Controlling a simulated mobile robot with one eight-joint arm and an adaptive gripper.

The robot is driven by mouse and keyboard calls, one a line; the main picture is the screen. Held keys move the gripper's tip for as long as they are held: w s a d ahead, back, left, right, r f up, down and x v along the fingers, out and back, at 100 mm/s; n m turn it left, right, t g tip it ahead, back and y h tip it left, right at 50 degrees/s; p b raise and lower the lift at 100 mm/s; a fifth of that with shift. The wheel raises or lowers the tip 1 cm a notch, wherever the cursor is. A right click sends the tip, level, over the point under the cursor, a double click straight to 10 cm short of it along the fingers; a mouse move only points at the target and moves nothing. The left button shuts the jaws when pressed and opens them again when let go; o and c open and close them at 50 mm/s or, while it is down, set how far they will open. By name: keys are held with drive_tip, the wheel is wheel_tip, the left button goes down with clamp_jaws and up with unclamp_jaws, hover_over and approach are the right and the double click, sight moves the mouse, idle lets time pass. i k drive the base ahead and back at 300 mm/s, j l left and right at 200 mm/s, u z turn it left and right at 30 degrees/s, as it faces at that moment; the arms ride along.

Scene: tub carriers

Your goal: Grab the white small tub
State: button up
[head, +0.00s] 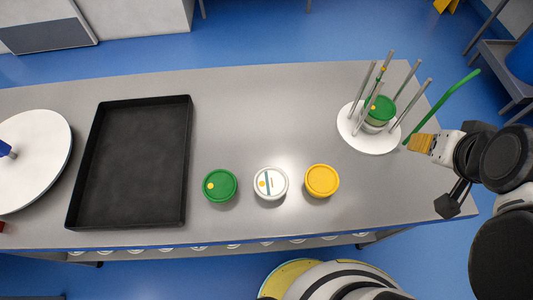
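The white small tub (271,183) stands upright on the grey table, in the middle of a row of three tubs near the front edge. Its lid is white with a yellow dot and a dark stripe. A green-lidded tub (220,185) is on its left and a yellow-lidded tub (322,180) on its right, both apart from it. My gripper (421,143) is at the right edge of the table, well to the right of and away from the white tub. I cannot make out its fingers clearly enough to tell whether it is open.
A round white carrier (354,139) with upright grey posts holds a green-lidded tub (379,108) close to my gripper. A green curved rod (446,104) rises beside it. A black tray (100,160) and a white disc (40,185) lie left. The table centre behind the tubs is clear.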

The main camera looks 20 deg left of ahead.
sight(271, 184)
drive_tip(key=k+j+u, duration=0.15)
drive_tip(key=u, duration=1.2)
